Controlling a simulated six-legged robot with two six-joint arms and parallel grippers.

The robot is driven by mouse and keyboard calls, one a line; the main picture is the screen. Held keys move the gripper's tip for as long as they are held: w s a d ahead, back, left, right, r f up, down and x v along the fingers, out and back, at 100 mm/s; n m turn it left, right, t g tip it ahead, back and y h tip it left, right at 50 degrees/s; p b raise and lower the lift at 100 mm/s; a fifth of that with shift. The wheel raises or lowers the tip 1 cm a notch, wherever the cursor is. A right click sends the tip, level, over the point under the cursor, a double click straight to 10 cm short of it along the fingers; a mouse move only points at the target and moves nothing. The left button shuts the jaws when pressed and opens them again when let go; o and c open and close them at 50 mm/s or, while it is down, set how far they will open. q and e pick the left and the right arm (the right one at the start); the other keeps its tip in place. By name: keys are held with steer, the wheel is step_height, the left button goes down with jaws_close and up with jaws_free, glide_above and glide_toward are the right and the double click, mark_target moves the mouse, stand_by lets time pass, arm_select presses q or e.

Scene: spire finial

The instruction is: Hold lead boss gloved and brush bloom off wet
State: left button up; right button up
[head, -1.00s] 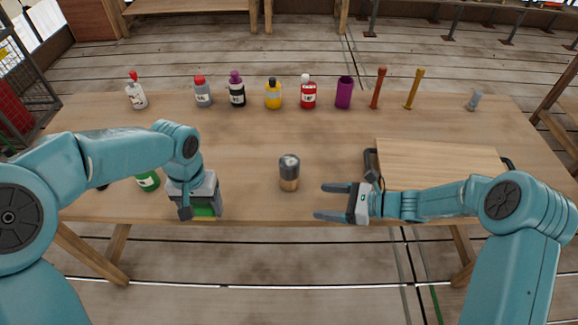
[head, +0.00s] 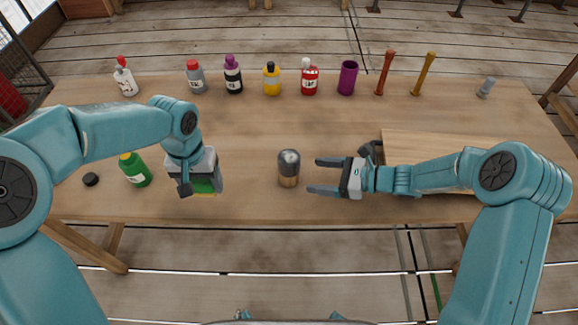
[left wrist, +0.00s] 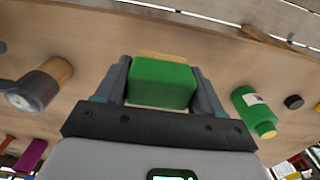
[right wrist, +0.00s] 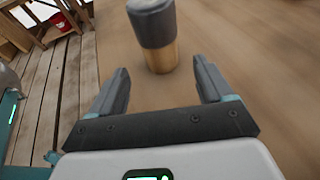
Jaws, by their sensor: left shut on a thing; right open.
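The boss, a dark grey dome on a tan wooden-looking base (head: 289,167), stands upright near the front middle of the bench; the right wrist view also shows it (right wrist: 155,32). My right gripper (head: 316,176) is open and empty just right of it, its fingers pointing toward it and apart from it. My left gripper (head: 200,180) is shut on a green block with a yellowish layer (left wrist: 160,82), held near the bench's front edge. Its exact height is unclear. A green bottle (head: 135,170) stands left of it, with a black cap (head: 90,179) lying beside it.
Along the back stand a white red-topped bottle (head: 125,78), several other bottles, a purple cup (head: 347,78), a red-brown handled tool (head: 386,72), a yellow one (head: 423,74) and a small grey item (head: 486,88). A wooden board (head: 440,146) lies at the right. Mid-bench is clear.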

arm_select(q)
step_height(320, 180, down, 3)
steer(key=b, duration=0.2)
steer(key=shift+s+b, duration=0.1)
steer(key=shift+b, duration=0.2)
arm_select(e)
steer(key=x, duration=0.6)
steer(key=shift+a+f, duration=0.25)
steer(key=shift+f, duration=0.05)
arm_select(q)
steer(key=shift+f+b, duration=0.25)
steer(key=shift+b, duration=0.05)
arm_select(e)
steer(key=shift+w+a+f, duration=0.1)
steer(key=shift+w+a, duration=0.25)
steer(key=shift+a, duration=0.3)
steer(key=c, duration=0.6)
arm_select(q)
steer(key=w+d+r, duration=0.5)
steer(key=w+d, duration=0.3)
steer(key=d, duration=0.2)
step_height(320, 180, up, 5)
glide_above(289, 157)
steer(key=shift+a+f, duration=0.1)
steer(key=shift+f, duration=1.8)
